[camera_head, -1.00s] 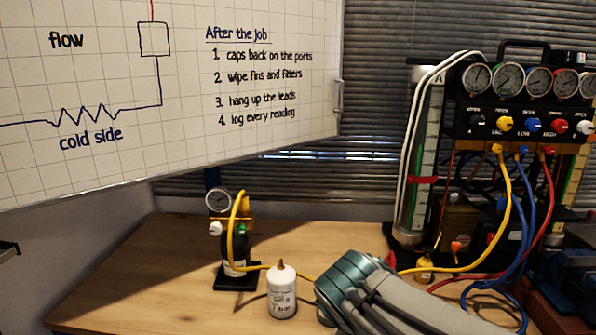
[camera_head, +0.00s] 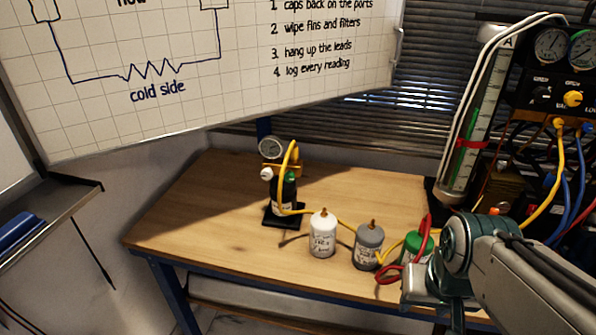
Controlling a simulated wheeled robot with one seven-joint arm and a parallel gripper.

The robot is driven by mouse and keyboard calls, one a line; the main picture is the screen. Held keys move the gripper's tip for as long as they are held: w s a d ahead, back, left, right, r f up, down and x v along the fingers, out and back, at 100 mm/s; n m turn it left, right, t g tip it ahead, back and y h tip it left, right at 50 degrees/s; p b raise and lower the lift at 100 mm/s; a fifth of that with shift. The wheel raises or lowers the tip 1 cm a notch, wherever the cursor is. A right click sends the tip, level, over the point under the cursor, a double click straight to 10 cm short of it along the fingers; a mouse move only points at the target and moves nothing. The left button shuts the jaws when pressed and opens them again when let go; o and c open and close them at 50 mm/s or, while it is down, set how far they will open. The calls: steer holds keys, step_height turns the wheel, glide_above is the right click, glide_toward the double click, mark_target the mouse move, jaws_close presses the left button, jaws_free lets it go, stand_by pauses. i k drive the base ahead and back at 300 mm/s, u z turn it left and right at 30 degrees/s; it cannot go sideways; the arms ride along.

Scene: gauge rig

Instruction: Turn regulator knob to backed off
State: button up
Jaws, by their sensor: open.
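The regulator (camera_head: 283,171) is a brass-coloured body on top of a small dark bottle (camera_head: 284,194) on a black base, at the back of the wooden bench. A round gauge (camera_head: 271,148) sits above it. A pale round knob (camera_head: 267,174) sticks out at its left, and I take this as the regulator knob; its setting is too small to read. A yellow hose (camera_head: 291,155) loops over the regulator. My arm comes in from the lower right, well apart from the regulator. I cannot make out my gripper's fingers in the frame.
White (camera_head: 323,235), grey (camera_head: 369,247) and green (camera_head: 417,246) canisters stand in front and to the right of the regulator, near my arm. A hose rig (camera_head: 563,90) stands at the right. The bench's left part (camera_head: 190,213) is clear. A wall tray (camera_head: 45,225) is at far left.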

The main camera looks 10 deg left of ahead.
mark_target(266, 174)
steer(key=k, duration=1.3)
steer(key=u, duration=0.6)
steer(key=i, duration=0.65)
steer(key=u, duration=0.6)
steer(key=i, duration=0.8)
steer(key=z, duration=0.2)
